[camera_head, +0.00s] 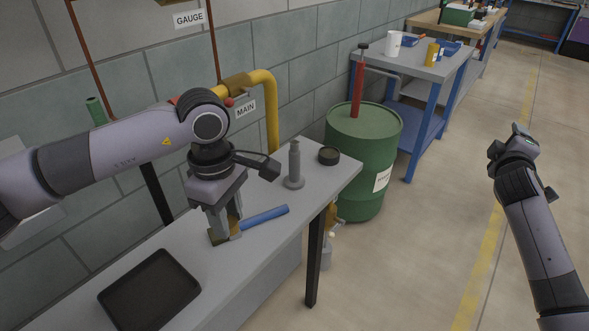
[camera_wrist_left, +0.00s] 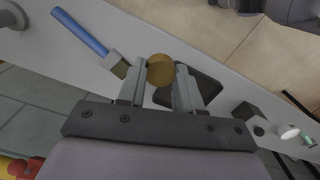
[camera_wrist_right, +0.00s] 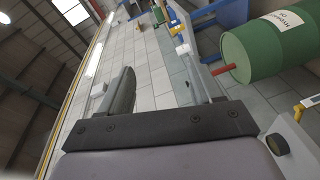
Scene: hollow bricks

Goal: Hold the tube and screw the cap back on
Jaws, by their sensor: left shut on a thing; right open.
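My left gripper (camera_head: 224,236) points down at the bench and is shut on a small brass-coloured round piece. The left wrist view shows this round piece (camera_wrist_left: 160,70) end-on between the fingertips (camera_wrist_left: 162,76). I cannot tell whether it is the tube or the cap, or whether it touches the bench. A blue-handled tool (camera_head: 264,216) lies beside the gripper, its blocky head (camera_wrist_left: 119,65) near one finger. A dark round piece (camera_head: 329,155) lies at the bench's far end. My right gripper (camera_head: 516,142) is empty and open over the floor, away from the bench; its fingers (camera_wrist_right: 158,80) are wide apart.
A grey post on a round base (camera_head: 294,168) stands near the far end of the bench (camera_head: 262,250). A black tray (camera_head: 150,292) lies at the near end. A green drum (camera_head: 363,140) stands past the bench. A yellow pipe (camera_head: 271,105) runs along the wall.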

